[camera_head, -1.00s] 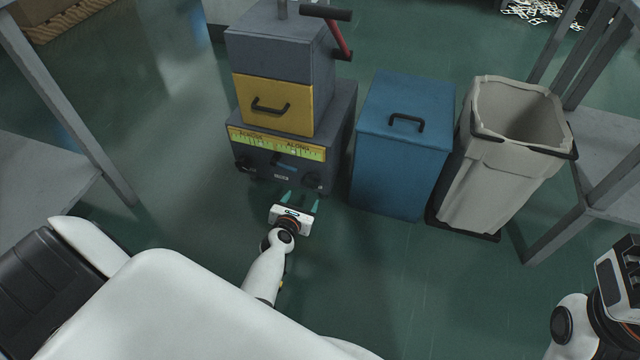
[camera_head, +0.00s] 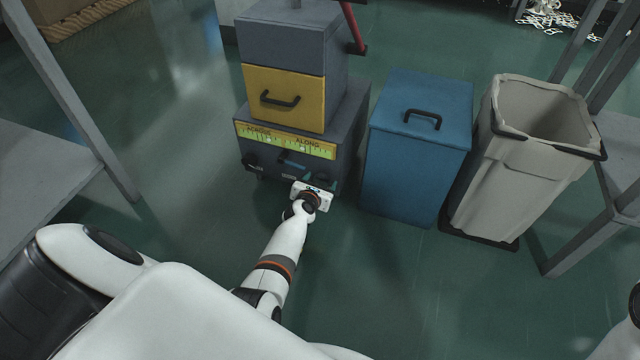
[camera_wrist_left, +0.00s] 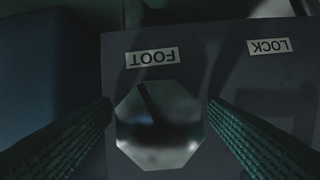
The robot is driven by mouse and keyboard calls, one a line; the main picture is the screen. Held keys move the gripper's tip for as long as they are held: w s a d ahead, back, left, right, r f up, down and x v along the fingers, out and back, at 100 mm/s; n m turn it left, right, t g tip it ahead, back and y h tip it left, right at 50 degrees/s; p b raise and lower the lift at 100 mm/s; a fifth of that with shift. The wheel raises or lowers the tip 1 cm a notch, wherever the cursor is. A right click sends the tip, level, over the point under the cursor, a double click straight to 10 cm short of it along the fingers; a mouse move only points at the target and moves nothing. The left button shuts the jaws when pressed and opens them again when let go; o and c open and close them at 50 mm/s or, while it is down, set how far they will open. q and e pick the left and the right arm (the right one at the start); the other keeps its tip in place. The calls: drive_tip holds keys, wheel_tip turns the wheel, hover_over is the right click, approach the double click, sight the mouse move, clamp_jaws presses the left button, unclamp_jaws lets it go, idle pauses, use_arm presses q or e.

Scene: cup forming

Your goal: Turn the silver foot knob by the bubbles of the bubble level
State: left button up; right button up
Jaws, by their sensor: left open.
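The silver foot knob (camera_wrist_left: 158,130) is a faceted, shiny knob with a dark line on its face. It sits below an upside-down FOOT label (camera_wrist_left: 152,57) in the left wrist view. My left gripper (camera_wrist_left: 160,108) is open, with one finger on each side of the knob; whether either finger touches it, I cannot tell. In the head view my left gripper (camera_head: 311,186) is at the lower front of the grey machine and hides the knob. The bubble level (camera_head: 285,141) is a yellow-green strip marked ACROSS and ALONG; its bubbles are too small to read.
An upside-down LOCK label (camera_wrist_left: 268,46) is beside FOOT. A yellow drawer (camera_head: 284,99) is above the level. A blue lidded bin (camera_head: 415,150) and a grey waste bin (camera_head: 520,170) stand to the right. Open floor lies on the left, before a grey table (camera_head: 45,180).

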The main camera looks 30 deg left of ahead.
use_arm(q)
drive_tip(key=shift+c, duration=0.4)
drive_tip(key=c, duration=0.9)
